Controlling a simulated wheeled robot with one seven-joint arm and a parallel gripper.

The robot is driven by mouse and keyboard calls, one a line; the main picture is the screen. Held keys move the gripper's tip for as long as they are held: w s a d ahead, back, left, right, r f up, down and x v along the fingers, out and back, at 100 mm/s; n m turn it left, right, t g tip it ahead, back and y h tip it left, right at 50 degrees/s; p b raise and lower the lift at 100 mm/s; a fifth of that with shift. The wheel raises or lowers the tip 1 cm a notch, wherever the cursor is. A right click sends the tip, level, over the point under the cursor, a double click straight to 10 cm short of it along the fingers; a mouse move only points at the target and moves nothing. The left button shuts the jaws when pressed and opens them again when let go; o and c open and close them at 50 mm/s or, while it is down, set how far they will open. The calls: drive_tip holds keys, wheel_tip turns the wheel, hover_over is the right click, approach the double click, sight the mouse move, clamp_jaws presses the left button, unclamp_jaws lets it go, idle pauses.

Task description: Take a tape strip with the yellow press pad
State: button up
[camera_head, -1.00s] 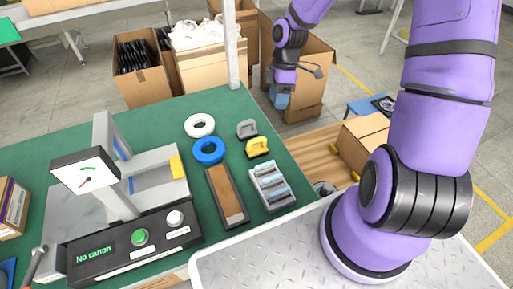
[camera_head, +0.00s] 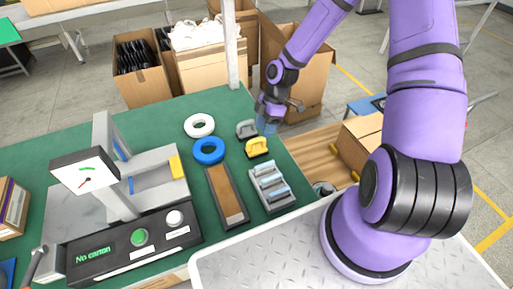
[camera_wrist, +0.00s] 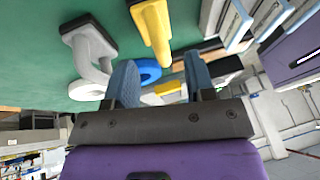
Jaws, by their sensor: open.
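The yellow press pad (camera_head: 257,147) stands on the green table near its right edge, beside a grey press pad (camera_head: 246,129). My gripper (camera_head: 268,126) is open and empty, just behind and to the right of the yellow pad. In the wrist view the yellow pad (camera_wrist: 154,30) lies ahead of the open blue fingers (camera_wrist: 161,78), apart from them; the grey pad (camera_wrist: 88,48) is to its left. A grey rack (camera_head: 258,194) holds several pale blue-grey pieces (camera_head: 269,182) in front of the pads. I cannot tell whether these are the tape strips.
A blue ring (camera_head: 209,151) and a white ring (camera_head: 199,125) lie left of the pads. A brown tray (camera_head: 222,180) lies left of the rack. A grey machine with a dial (camera_head: 84,170) fills the left side. Cardboard boxes (camera_head: 208,72) stand behind the table.

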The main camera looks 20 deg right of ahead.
sight(259, 138)
drive_tip(key=x, duration=0.5)
drive_tip(key=shift+a, duration=0.2)
drive_tip(key=shift+r, duration=0.1)
clamp_jaws()
